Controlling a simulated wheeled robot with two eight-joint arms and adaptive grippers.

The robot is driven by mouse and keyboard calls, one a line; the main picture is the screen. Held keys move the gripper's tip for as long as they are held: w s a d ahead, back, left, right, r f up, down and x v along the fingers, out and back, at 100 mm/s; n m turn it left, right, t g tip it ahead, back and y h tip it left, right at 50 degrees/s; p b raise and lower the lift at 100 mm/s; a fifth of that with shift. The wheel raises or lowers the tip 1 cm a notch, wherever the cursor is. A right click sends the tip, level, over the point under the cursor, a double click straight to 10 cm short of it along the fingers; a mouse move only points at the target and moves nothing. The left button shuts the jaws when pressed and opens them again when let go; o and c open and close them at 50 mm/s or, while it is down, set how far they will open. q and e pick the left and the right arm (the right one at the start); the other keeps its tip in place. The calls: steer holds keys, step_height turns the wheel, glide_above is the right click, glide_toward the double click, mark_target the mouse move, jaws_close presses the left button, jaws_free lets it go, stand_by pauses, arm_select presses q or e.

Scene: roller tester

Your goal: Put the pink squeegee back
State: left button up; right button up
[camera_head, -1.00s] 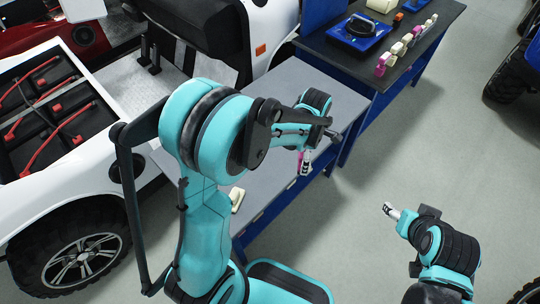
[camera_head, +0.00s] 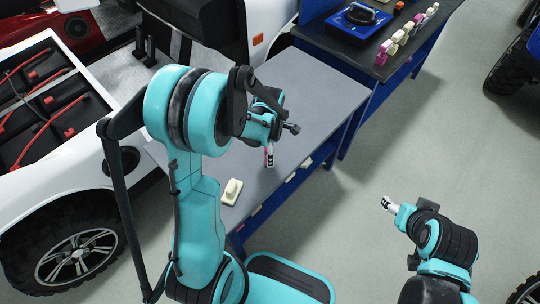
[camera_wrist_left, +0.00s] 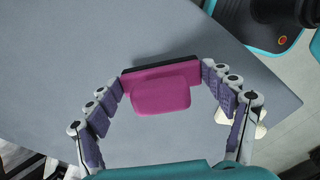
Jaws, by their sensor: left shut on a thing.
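The pink squeegee (camera_wrist_left: 160,92) shows in the left wrist view, with a dark strip along its far edge. It lies between the two fingers of my left gripper (camera_wrist_left: 164,78), which is shut on it. In the head view my left gripper (camera_head: 269,155) is over the grey table (camera_head: 310,85), near its front edge; the squeegee is too small there to make out. Whether it touches the table, I cannot tell. My right gripper (camera_head: 390,203) is low at the right over the floor, away from the tables; its finger opening is unclear.
A cream block (camera_head: 232,190) stands on the grey table near its front left edge. Behind, a dark-topped table (camera_head: 345,55) carries a blue tray (camera_head: 360,20) and a row of small pink and cream things (camera_head: 391,50). A white vehicle (camera_head: 60,190) stands at left.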

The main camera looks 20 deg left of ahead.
arm_select(q)
steer(key=shift+f+b, duration=0.5)
steer(key=shift+f, duration=0.95)
steer(key=shift+f, duration=0.1)
steer(key=o, duration=1)
